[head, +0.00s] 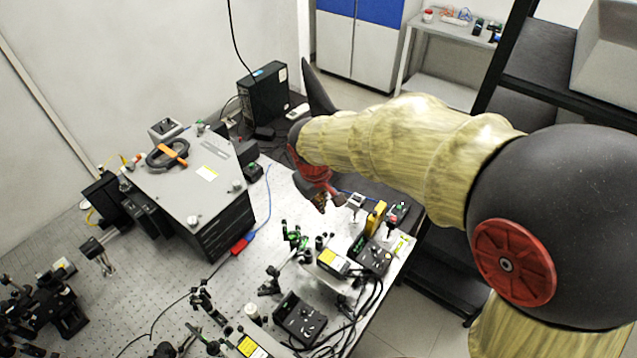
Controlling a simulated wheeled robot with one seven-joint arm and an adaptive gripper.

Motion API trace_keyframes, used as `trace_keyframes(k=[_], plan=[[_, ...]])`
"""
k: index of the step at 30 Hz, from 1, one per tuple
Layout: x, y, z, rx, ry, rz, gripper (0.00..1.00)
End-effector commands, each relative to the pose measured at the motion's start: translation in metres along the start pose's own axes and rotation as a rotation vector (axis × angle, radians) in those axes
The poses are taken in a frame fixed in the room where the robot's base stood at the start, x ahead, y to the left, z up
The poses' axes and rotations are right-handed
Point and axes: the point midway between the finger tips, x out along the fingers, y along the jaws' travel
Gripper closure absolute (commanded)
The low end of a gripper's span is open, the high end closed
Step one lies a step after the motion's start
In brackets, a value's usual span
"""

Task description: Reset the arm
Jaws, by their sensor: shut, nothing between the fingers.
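My arm reaches in from the right side of the head view, with pale yellow, wood-like links and dark joints with red caps. Its far end bends down over the back right part of the optical bench (150,262). My gripper (321,203) shows small and partly hidden below the red wrist part. It is shut and holds nothing. It appears above the bench, beside a small grey-topped device (355,202); the exact height gap cannot be told.
A large grey box (192,182) stands on the bench, with an orange-and-black clamp (168,153) on top. A black computer tower (264,94) stands behind. Optics mounts, black control boxes (300,318) and loose cables crowd the front. Dark shelving (537,65) stands at right.

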Motion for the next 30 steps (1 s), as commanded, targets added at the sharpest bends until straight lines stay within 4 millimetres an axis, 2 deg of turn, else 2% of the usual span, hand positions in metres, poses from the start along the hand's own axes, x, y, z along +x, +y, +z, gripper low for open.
trace_keyframes(k=[7, 11, 14, 21, 30], plan=[[-0.001, -0.001, 0.003, 0.010, -0.012, -0.005, 1.00], [0.007, -0.012, 0.027, 0.030, -0.063, -0.029, 1.00], [-0.001, -0.020, 0.058, 0.072, -0.087, -0.054, 1.00], [-0.017, -0.017, 0.129, 0.222, -0.061, -0.085, 1.00], [-0.021, -0.013, 0.220, 0.443, 0.063, -0.086, 1.00]])
